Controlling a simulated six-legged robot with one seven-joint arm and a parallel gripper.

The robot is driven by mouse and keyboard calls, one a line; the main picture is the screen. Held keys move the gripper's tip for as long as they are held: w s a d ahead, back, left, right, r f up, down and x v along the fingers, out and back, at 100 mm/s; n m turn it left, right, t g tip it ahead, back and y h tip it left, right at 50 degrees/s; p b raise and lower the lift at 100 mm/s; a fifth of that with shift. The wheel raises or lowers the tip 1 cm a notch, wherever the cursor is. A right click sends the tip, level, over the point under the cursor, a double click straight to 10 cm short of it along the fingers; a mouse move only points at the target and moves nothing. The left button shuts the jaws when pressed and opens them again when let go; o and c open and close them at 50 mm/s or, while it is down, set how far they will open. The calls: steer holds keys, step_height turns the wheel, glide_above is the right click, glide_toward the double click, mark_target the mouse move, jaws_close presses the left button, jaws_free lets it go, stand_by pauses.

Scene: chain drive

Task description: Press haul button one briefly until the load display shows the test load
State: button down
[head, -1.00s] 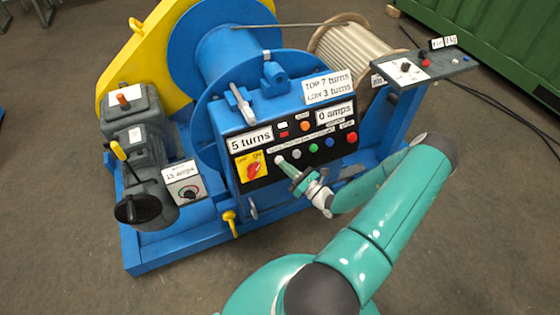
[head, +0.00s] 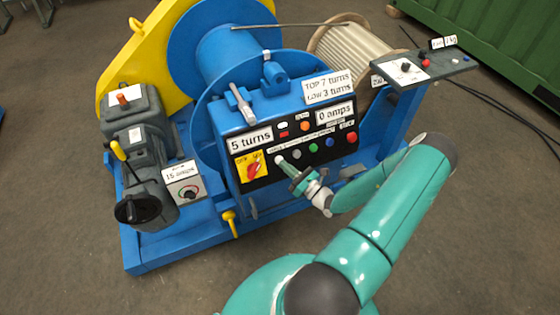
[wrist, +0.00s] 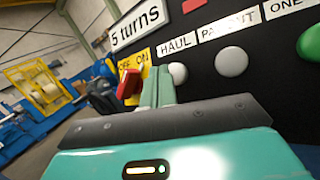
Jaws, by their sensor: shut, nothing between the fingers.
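The blue winch's black control panel (head: 270,175) carries a row of coloured buttons. In the wrist view a white button (wrist: 178,73) sits under the HAUL label (wrist: 176,45). A grey button (wrist: 231,62) sits under the PAY OUT label. My gripper (head: 283,163) is shut and empty, its tip at the left end of the row. In the wrist view my fingertips (wrist: 158,74) are just left of the white button; whether they touch it I cannot tell. The display plate (head: 335,113) reads 0 amps, and another (head: 251,138) reads 5 turns.
A red rotary switch (wrist: 129,84) on a yellow OFF/ON plate is close left of my fingertips. Green (head: 313,148), blue (head: 330,142) and red (head: 351,138) buttons lie to the right. A small box (head: 186,191) is labelled 15 amps. A side shelf (head: 425,68) juts out at right.

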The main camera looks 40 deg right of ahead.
steer(key=shift+w+d+f, duration=0.1)
steer(key=shift+w+f, duration=0.05)
steer(key=shift+w, duration=0.2)
steer(key=shift+w+d+f, duration=0.15)
steer(key=shift+w+f, duration=0.05)
steer(key=shift+w, duration=0.2)
stand_by(0.8)
steer(key=shift+s, duration=0.1)
stand_by(0.4)
steer(key=shift+s+a+r, duration=0.25)
steer(key=shift+s+r, duration=0.15)
steer(key=shift+s, duration=0.3)
steer(key=s, duration=0.1)
steer(key=s+a+r, duration=0.1)
steer(key=s, duration=0.1)
steer(key=s+r, duration=0.1)
steer(key=shift+s+a+r, duration=0.15)
stand_by(0.6)
